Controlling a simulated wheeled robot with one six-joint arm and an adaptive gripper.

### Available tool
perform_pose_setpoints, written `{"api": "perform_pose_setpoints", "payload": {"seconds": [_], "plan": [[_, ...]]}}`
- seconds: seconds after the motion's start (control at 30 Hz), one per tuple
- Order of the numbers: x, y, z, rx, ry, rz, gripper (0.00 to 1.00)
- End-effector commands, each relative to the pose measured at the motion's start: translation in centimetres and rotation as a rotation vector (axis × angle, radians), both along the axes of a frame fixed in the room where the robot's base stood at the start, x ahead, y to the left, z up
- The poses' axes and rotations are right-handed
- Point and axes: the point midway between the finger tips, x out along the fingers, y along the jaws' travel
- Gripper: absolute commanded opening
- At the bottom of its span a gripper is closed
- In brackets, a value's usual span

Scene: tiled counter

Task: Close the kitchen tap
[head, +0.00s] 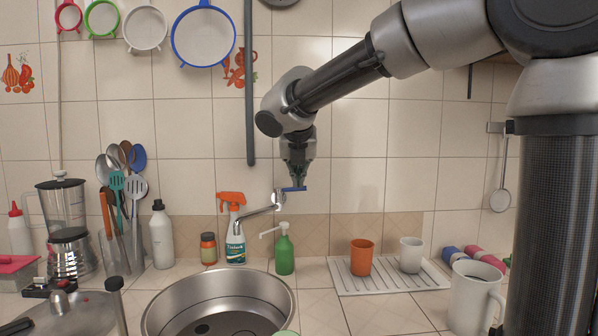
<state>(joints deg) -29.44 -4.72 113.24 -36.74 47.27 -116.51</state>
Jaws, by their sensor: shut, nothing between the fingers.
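The kitchen tap (258,212) is at the back of the counter, its metal spout reaching down and left over the round steel sink (283,302). My gripper (297,184) points down from my arm, right above the lever. The fingertips are shut with nothing held and are at or very close to the lever; I cannot tell whether they touch it. No water shows under the spout.
A spray bottle (235,240) and a green soap dispenser (285,254) stand close around the tap. A drying rack (402,284) with an orange cup (361,258) and a white cup (411,255) is on the right. A mug (472,300) stands in front.

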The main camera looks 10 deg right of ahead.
Motion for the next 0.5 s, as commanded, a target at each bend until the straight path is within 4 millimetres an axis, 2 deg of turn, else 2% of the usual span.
{"api": "perform_pose_setpoints", "payload": {"seconds": [0.1,0.3,0.5], "plan": [[1.7,-0.5,-2.2,-0.003,0.003,-0.002,0.00],[4.3,-1.2,-5.2,-0.001,0.001,-0.002,0.00],[6.9,-1.8,-5.5,0.001,-0.001,-0.002,0.00]]}}
